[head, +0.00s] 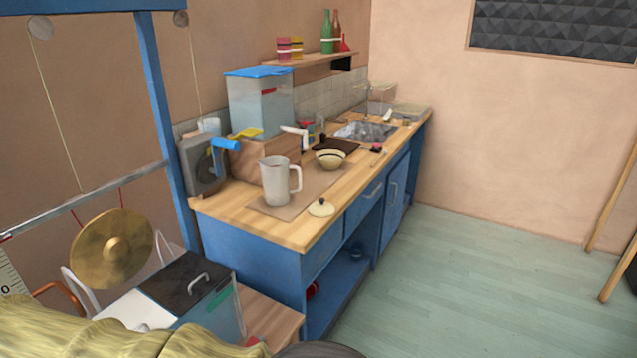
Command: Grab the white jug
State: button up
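The white jug (275,184), a greyish-white pitcher with its handle on the right, stands upright on a brown mat (325,178) near the front end of the wooden counter (230,212). Its top looks open, and nothing touches its handle. My gripper is not in the head view, so its state is hidden.
A lid (321,208) with a dark knob and a bowl (331,158) are right of the jug. A wooden box (262,156), a clear blue-lidded container (260,102) and a grey device (204,164) stand behind. Green floor (470,275) is clear right of the counter.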

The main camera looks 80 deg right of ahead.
aim_at(275, 170)
jog(key=z, duration=2.65)
jog(key=i, duration=0.3)
jog(key=z, duration=0.05)
